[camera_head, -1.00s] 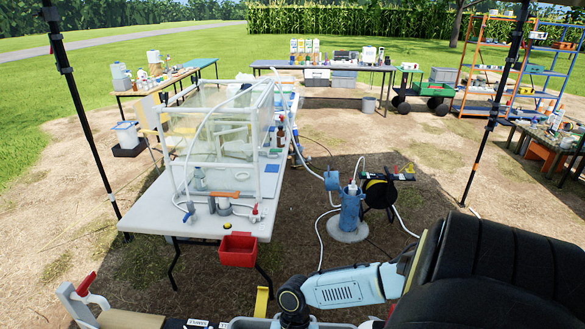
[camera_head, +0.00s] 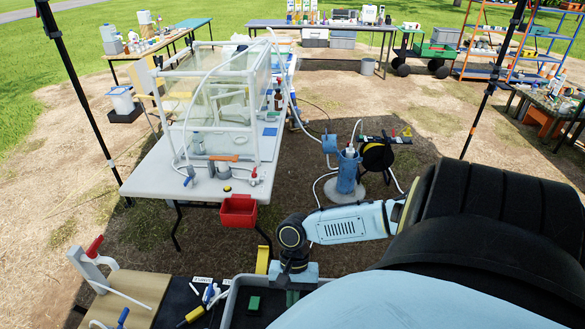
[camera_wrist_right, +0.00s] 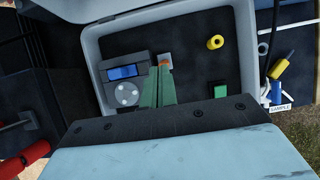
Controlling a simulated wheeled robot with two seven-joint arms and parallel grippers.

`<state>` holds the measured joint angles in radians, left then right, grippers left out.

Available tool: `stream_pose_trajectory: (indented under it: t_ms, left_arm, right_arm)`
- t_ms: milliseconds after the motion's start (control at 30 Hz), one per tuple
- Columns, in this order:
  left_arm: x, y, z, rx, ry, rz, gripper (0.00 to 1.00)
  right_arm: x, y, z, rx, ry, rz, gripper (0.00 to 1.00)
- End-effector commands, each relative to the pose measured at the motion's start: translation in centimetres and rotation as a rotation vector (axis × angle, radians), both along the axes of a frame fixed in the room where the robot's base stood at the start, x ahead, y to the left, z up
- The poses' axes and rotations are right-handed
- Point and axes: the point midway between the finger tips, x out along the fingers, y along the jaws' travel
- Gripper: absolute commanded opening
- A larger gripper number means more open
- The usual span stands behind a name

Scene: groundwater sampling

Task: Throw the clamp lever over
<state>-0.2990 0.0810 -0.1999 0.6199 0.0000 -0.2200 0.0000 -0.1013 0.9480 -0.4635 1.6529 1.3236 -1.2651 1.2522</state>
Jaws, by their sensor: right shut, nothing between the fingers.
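A red-handled lever (camera_head: 95,246) stands on a white bracket at the lower left of the head view, beside a wooden board (camera_head: 130,298). An orange lever (camera_head: 224,158) lies across a grey fitting on the front of the white table; I cannot tell which is the clamp lever. My right gripper (camera_wrist_right: 158,88) has green fingers shut together with nothing between them. It hangs over a grey tray (camera_head: 228,304), well right of the red lever, and its fingers also show at the bottom of the head view (camera_head: 291,298). My left gripper is not in view.
The tray holds a meter with a blue display (camera_wrist_right: 126,76), a yellow ring (camera_wrist_right: 215,42) and a dark block with a green top (camera_head: 254,302). Pens and labels (camera_head: 203,290) lie between board and tray. A red bin (camera_head: 238,211) hangs at the white table's front.

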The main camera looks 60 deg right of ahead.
Motion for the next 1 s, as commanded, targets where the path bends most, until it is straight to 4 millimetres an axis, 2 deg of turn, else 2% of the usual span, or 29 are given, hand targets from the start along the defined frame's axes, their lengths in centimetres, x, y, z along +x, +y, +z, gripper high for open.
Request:
stream_pose_trajectory:
  t_ms: [100, 233, 333, 467, 567, 800, 1000]
  left_arm:
    - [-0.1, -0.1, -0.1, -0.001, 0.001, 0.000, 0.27]
    - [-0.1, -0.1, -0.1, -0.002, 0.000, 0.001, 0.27]
    - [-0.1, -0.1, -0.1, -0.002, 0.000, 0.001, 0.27]
    - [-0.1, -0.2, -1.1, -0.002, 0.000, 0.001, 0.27]
    - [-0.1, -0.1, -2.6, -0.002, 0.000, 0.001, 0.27]
    - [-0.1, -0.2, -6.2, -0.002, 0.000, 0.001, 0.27]
    - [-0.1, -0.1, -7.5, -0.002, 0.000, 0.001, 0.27]
  right_arm:
    - [-0.3, 0.5, 1.6, 0.000, -0.001, 0.002, 0.00]
    - [-0.5, 0.9, 2.9, -0.001, -0.001, 0.001, 0.00]
    - [-0.6, 1.1, 3.3, -0.001, 0.000, 0.000, 0.00]
    - [0.3, 0.8, 2.9, -0.004, -0.008, 0.019, 0.00]
    - [1.5, -0.1, 2.0, -0.010, -0.018, 0.041, 0.00]
    - [3.8, -4.4, 0.4, -0.050, -0.034, 0.037, 0.00]
    - [4.3, -7.3, 0.1, -0.074, -0.040, 0.001, 0.00]
